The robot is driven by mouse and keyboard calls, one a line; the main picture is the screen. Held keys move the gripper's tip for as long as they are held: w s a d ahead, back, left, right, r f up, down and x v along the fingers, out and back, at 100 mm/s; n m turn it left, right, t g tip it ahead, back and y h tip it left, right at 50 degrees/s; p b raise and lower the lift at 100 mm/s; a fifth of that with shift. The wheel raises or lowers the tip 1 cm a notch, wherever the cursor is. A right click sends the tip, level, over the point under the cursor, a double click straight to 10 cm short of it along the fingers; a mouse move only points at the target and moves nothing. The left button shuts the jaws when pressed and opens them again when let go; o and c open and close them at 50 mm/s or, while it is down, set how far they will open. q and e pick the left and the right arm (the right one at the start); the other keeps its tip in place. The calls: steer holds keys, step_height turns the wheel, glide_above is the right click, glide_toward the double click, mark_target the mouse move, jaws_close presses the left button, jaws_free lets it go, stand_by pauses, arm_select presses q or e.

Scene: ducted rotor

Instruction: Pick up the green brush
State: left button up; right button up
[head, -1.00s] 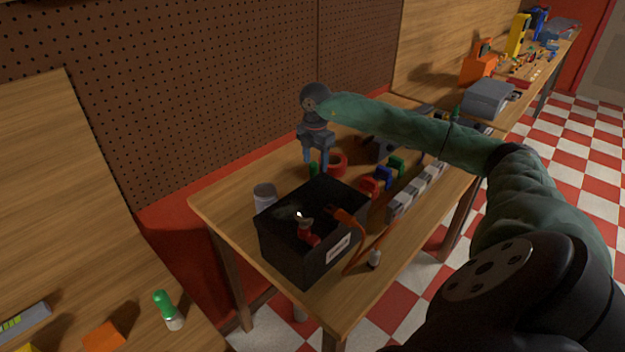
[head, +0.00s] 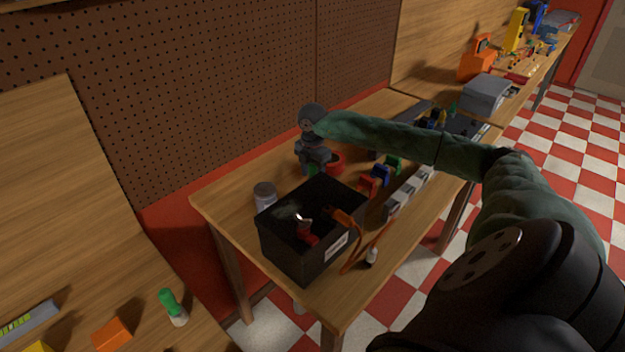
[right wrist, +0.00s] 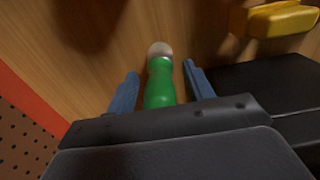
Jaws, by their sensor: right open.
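The green brush (right wrist: 160,85) stands or lies at the wooden table in the right wrist view, with a green body and a pale end. My right gripper (right wrist: 161,88) is open, with one blue-grey finger on each side of the brush; I cannot tell whether they touch it. In the head view my right gripper (head: 314,160) is low over the far left part of the table, and a small bit of green (head: 314,171) shows under it; the rest is hidden. My left gripper is not in view.
A black box (head: 290,255) with an orange cable stands in front of the gripper. A grey can (head: 264,194) is left of it, red, blue and green clamps (head: 381,175) right. A yellow object (right wrist: 285,18) is nearby. Another green-topped item (head: 171,305) is on the near left surface.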

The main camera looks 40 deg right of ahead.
steer(key=c, duration=1)
steer(key=shift+c, duration=0.3)
steer(key=shift+r, duration=0.15)
